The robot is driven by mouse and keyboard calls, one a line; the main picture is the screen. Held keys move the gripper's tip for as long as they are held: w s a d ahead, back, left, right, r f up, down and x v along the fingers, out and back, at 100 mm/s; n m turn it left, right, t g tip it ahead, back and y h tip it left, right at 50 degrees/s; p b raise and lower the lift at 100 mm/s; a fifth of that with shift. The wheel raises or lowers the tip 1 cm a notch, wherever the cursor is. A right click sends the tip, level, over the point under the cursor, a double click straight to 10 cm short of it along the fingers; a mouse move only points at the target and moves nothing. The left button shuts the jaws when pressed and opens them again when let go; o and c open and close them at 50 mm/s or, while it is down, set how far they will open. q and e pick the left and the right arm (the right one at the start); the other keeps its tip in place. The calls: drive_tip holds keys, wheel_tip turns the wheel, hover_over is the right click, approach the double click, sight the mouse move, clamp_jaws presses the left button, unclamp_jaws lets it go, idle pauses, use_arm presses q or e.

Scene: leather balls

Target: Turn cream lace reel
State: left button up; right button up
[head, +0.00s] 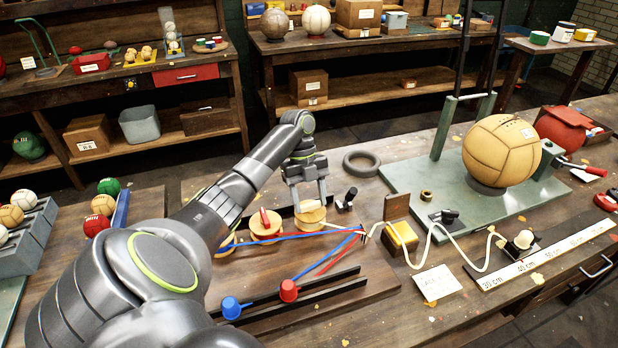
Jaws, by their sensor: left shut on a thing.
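The cream lace reel (313,225) is a pale wooden disc on the wooden bench, at the middle of the head view. My left gripper (310,201) points down over it, with its two fingers shut on the top of the reel. The part between the fingers is largely hidden. A cream lace (434,227) runs in waves to the right past a yellow block (402,235) toward a white-topped post (523,239). Its link to the reel is hard to follow. My right gripper is not in view.
Beside the gripped reel stands another wooden reel with a red part (265,223). Blue and red laces cross the bench near a blue cup (231,307) and red cup (289,290). A green stand (400,180) holds a tan ball (500,150). A ruler (545,258) lies at right.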

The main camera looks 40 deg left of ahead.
use_arm(q)
drive_tip(key=shift+r+m+p, duration=0.1)
drive_tip(key=shift+m+p, duration=0.4)
drive_tip(key=o, duration=1)
drive_tip(key=shift+p+v, duration=5.8)
drive_tip(key=shift+v, duration=2.85)
drive_tip(key=shift+w+d, duration=0.2)
